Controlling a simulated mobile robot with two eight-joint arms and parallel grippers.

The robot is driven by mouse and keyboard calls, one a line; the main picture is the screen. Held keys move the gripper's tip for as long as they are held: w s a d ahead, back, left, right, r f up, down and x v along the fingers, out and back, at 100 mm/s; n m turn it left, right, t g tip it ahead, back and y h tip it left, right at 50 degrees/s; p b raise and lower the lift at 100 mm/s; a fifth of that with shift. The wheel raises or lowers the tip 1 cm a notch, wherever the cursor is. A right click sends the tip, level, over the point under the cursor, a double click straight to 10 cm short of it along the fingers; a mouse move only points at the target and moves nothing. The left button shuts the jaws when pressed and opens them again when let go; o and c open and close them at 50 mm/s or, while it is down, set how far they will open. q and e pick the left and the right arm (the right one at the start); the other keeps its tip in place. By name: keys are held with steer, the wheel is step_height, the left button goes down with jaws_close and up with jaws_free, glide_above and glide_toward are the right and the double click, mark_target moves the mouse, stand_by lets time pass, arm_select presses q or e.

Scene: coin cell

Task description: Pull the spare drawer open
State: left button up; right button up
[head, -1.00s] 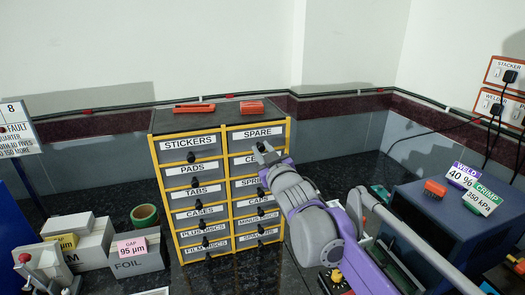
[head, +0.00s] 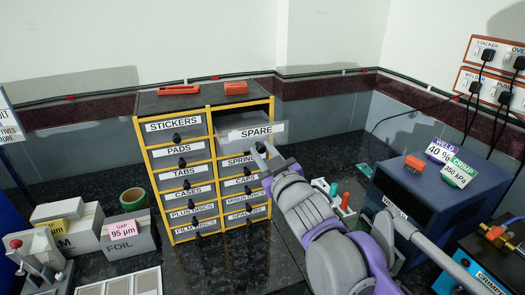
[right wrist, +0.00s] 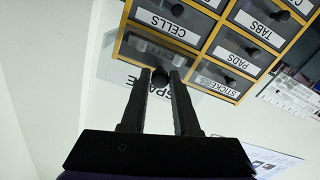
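The spare drawer (head: 251,133) is the top one in the right column of the yellow-framed cabinet (head: 157,209). Its front, labelled SPARE, stands out from the cabinet, with a dark opening behind it. My right gripper (head: 264,153) is at the front of this drawer. In the right wrist view, the fingers of my right gripper (right wrist: 161,80) close around the dark knob (right wrist: 160,74) of the drawer; the upside-down SPARE label shows behind them. My left gripper is in neither view.
The other labelled drawers are shut. A red stapler-like tool (head: 180,89) and a red block (head: 236,88) lie on the cabinet top. A dark blue welder box (head: 405,205) stands to the right. Boxes and a green tape roll (head: 133,199) stand to the left.

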steer(key=o, duration=0.3)
steer(key=shift+o, duration=0.2)
steer(key=v, duration=1.1)
steer(key=s+d+f+m+g+h+p, duration=0.25)
steer(key=d+f, duration=0.25)
steer(key=f, duration=0.3)
steer(key=s+d+f+m+g+h+p, duration=0.1)
steer(key=s+d+f+m+g+h, duration=0.25)
steer(key=d+f, duration=0.35)
steer(key=s+f+m+g+p, duration=0.1)
steer(key=s+f+g, duration=0.4)
steer(key=s+f, duration=0.7)
steer(key=shift+s+a+f+g+p, duration=0.2)
steer(key=shift+a+f+g+p, duration=0.1)
steer(key=shift+a+g, duration=0.1)
